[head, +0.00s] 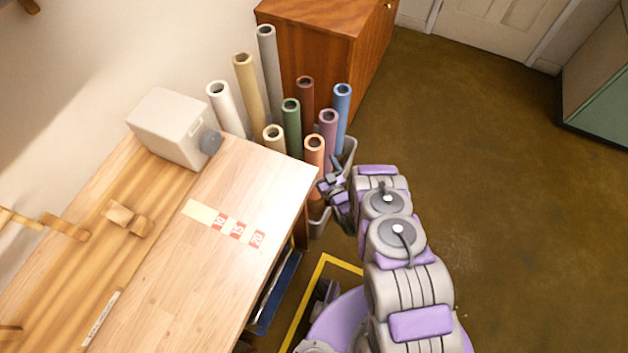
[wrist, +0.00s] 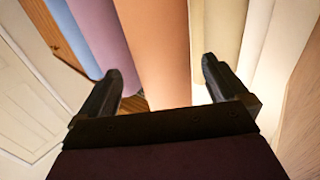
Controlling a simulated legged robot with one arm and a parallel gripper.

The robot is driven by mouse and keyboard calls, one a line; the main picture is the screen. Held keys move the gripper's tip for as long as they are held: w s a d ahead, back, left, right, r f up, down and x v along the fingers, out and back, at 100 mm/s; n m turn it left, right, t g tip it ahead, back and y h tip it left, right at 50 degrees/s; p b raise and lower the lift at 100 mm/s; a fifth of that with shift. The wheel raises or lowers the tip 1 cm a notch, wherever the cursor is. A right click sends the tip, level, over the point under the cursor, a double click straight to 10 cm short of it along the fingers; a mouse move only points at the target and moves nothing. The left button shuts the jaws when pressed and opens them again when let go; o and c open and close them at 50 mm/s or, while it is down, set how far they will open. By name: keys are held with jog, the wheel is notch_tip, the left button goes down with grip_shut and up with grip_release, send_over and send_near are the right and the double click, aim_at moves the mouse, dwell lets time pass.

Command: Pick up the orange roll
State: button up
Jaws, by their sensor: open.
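The orange roll (head: 314,152) stands upright at the front of a group of rolls, close to the table's far right corner. In the wrist view the orange roll (wrist: 163,50) runs up the picture between and beyond my two open fingers. My gripper (head: 333,185) is just right of the orange roll in the head view. Its fingers (wrist: 160,80) are open and apart, with no roll shut between them. The lower part of the orange roll is partly hidden by the table corner and my gripper.
A purple roll (head: 327,125), a blue roll (head: 342,105) and a green roll (head: 291,120) stand close around it in a grey bin (head: 349,152). A cream roll (head: 274,138) is to the left. The wooden table (head: 260,180) is close by. Open floor (head: 480,170) lies to the right.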

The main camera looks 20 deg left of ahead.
jog(key=x, duration=0.6)
jog(key=shift+a+b, duration=0.4)
jog(key=shift+b, duration=0.05)
jog(key=shift+w, duration=0.15)
jog(key=shift+c, duration=0.2)
grip_shut()
dwell(0.4)
jog(key=shift+r, duration=0.15)
